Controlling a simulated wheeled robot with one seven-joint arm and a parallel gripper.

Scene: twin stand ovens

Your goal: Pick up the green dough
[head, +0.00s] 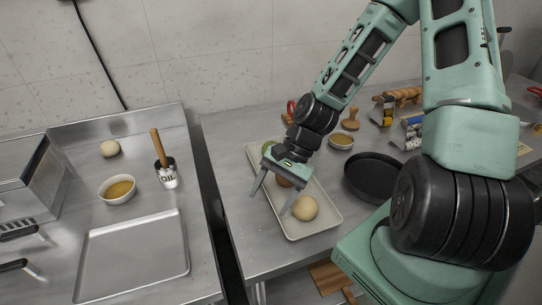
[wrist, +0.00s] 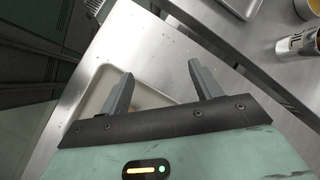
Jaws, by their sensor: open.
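The green dough (head: 268,147) lies at the far end of a pale tray (head: 326,222), partly hidden behind my gripper in the head view. In the same tray are a brown dough (head: 284,182), mostly hidden by my gripper, and a beige dough (head: 305,208) at the near end. My gripper (head: 267,204) is open and empty over the tray, its fingers pointing down on the near side of the green dough. In the wrist view the open fingers (wrist: 160,70) show over the tray's edge (wrist: 92,88) and bare counter; I cannot make out the green dough there.
A dark round pan (head: 372,177) and a small bowl (head: 341,141) stand right of the tray.

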